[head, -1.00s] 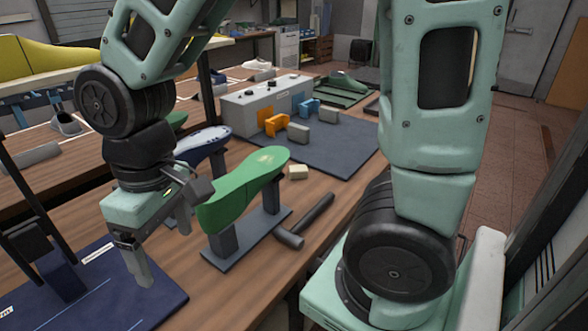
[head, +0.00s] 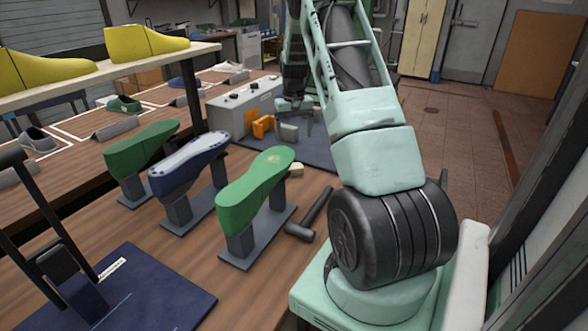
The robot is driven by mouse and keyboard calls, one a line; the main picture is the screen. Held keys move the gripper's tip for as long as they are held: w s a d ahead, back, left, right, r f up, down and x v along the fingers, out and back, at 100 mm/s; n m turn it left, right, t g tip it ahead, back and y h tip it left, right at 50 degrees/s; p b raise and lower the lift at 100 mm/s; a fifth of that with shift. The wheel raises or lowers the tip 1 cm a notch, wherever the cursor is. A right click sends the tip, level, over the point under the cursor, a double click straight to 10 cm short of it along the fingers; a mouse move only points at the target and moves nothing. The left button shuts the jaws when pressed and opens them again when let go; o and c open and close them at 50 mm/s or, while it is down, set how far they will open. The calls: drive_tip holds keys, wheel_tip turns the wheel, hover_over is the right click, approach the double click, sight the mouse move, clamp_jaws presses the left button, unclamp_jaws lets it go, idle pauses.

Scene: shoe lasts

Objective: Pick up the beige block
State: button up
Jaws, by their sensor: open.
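The beige block (head: 296,169) is small and lies on the wooden bench just behind the nearest green shoe last (head: 256,190), whose toe partly hides it. My gripper (head: 294,116) is at the far end of my outstretched arm, over or near the dark blue mat by the grey box. It is open and appears empty. In the picture it is above and beyond the beige block, clearly apart from it. Its fingers are small and partly merge with the things behind them.
A hammer (head: 311,214) lies right of the green last. A blue-and-white last (head: 188,167) and another green last (head: 139,150) stand to the left. An orange clamp (head: 263,126) and a grey-green block (head: 289,132) are near my gripper. A navy mat (head: 157,290) lies in front.

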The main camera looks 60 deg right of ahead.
drive_tip(key=p, duration=0.2)
hover_over(294, 165)
drive_tip(key=f, duration=0.8)
drive_tip(key=shift+s+a+f, duration=0.15)
drive_tip(key=shift+a+f, duration=0.05)
drive_tip(key=shift+d+f+p, duration=0.1)
drive_tip(key=shift+f+p, duration=1.05)
drive_tip(key=shift+f, duration=1.55)
drive_tip(key=c, duration=1.2)
drive_tip(key=shift+o, duration=0.2)
wheel_tip(294, 165, up, 10)
drive_tip(key=b, duration=0.3)
drive_tip(key=o, duration=0.4)
drive_tip(key=shift+c, duration=1)
